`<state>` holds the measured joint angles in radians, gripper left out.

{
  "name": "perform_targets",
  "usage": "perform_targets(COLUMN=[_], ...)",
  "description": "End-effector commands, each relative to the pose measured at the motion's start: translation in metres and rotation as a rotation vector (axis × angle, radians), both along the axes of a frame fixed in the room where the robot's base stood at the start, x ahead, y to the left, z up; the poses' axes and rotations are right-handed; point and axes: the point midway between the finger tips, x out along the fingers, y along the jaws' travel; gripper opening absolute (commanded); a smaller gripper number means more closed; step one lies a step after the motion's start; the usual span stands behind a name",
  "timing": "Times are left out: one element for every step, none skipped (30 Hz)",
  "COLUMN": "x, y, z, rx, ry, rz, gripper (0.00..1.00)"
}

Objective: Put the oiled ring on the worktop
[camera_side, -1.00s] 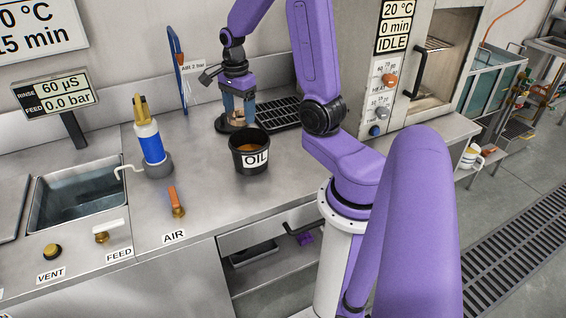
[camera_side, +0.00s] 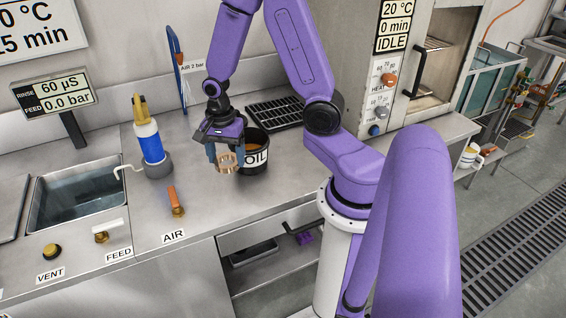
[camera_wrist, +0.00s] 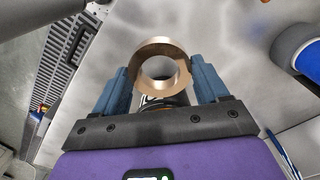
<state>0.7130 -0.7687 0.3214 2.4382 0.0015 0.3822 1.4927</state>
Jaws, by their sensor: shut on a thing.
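My gripper (camera_side: 226,160) is shut on a bronze-coloured ring (camera_side: 227,164), in front and to the left of the black OIL pot (camera_side: 254,160). In the wrist view the ring (camera_wrist: 161,48) sits between the two blue fingers of my gripper (camera_wrist: 161,82), its hole open to view. The ring appears to be held above the grey metal worktop (camera_side: 205,205); the exact gap is hard to tell. Whether its surface is wet with oil cannot be told.
A blue and white bottle (camera_side: 150,143) stands to the left, and an orange-handled AIR valve (camera_side: 176,203) stands front left. A black grate (camera_side: 275,112) lies behind the pot. A sink (camera_side: 80,190) is at far left. The worktop between the AIR valve and the pot is bare.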

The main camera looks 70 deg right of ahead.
Motion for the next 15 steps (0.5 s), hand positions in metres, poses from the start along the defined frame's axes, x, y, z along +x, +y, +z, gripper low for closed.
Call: perform_targets(x=[-0.002, -0.001, -0.001, -0.001, -0.001, 0.000, 0.000, 0.000, 0.000, 0.000, 0.000, 0.000, 0.000, 0.000, 0.000], y=[0.000, 0.000, -0.001, 0.000, 0.000, 0.000, 0.000, 0.000, 0.000, 0.000, 0.000, 0.000, 0.000, 0.000, 0.000], z=[-0.009, -0.013, -0.018, -0.021, -0.024, -0.027, -0.029, -0.030, -0.033, -0.035, -0.038, -0.042, -0.045, -0.049, -0.054], rx=[0.000, -0.001, -0.001, 0.000, 0.000, 0.000, 0.000, 0.000, 0.000, 0.000, 0.000, 0.000, 0.000, 0.000, 0.000], ry=[0.007, 0.005, 0.005, 0.003, 0.003, 0.001, 0.001, 0.001, 0.000, 0.000, 0.001, 0.002, 0.002, 0.003, 0.003], rz=[0.000, -0.001, -0.001, -0.001, -0.001, -0.001, -0.001, -0.001, -0.002, -0.002, -0.002, -0.002, -0.002, -0.002, -0.002], gripper=[0.30, 0.30, 0.30, 0.30, 0.30, 0.30, 0.30, 0.30, 0.30, 0.30, 0.30, 0.30, 0.30, 0.30, 0.30])
